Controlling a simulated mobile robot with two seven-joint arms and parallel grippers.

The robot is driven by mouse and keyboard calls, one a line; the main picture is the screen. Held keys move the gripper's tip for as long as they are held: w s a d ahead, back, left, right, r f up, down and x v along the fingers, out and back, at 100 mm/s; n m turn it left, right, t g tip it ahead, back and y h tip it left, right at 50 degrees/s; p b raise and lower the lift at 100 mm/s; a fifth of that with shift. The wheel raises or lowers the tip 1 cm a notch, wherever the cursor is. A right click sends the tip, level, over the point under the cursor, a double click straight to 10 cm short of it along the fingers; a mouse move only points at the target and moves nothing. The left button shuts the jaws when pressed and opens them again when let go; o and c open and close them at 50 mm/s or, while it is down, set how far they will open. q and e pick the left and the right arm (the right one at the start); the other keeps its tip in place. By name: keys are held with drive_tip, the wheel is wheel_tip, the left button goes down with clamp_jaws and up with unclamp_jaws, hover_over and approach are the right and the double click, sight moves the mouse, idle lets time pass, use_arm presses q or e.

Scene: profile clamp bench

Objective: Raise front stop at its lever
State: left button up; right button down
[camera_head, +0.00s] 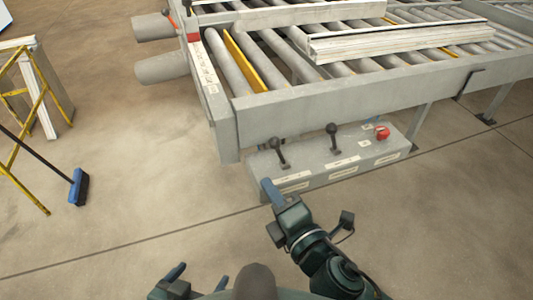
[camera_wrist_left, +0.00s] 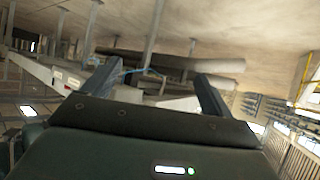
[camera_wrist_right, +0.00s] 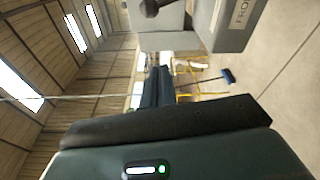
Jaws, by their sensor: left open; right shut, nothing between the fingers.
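A grey control box (camera_head: 350,160) below the roller table carries two black-knobbed levers, a left lever (camera_head: 279,150) and a right lever (camera_head: 333,138). Its labels are too small to read in the head view. In the right wrist view the box (camera_wrist_right: 225,25) bears a label that starts with "FRO", and a dark lever knob (camera_wrist_right: 150,8) shows at the top edge. My right gripper (camera_head: 268,187) is shut and empty, just in front of the box's left end, apart from the levers. My left gripper (camera_head: 200,279) is open and empty near the bottom edge.
The roller table (camera_head: 350,95) overhangs the box and bears a pale profile (camera_head: 400,42). A red button (camera_head: 382,132) sits at the box's right end. A yellow frame (camera_head: 30,130) and a blue broom (camera_head: 78,187) stand left. The floor between is clear.

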sight(279, 143)
drive_tip(key=w, duration=0.3)
drive_tip(key=w+a+p, duration=0.1)
drive_tip(key=w, duration=0.2)
drive_tip(key=w+p, duration=0.1)
drive_tip(key=w, duration=0.2)
drive_tip(key=shift+w+a+r, duration=0.15)
drive_tip(key=shift+a+r, duration=0.05)
use_arm(q)
drive_tip(key=shift+s+a+g, duration=0.25)
drive_tip(key=shift+a+g, duration=0.05)
drive_tip(key=shift+a, duration=0.2)
use_arm(e)
drive_tip(key=shift+d, duration=0.45)
use_arm(q)
drive_tip(key=shift+y, duration=0.3)
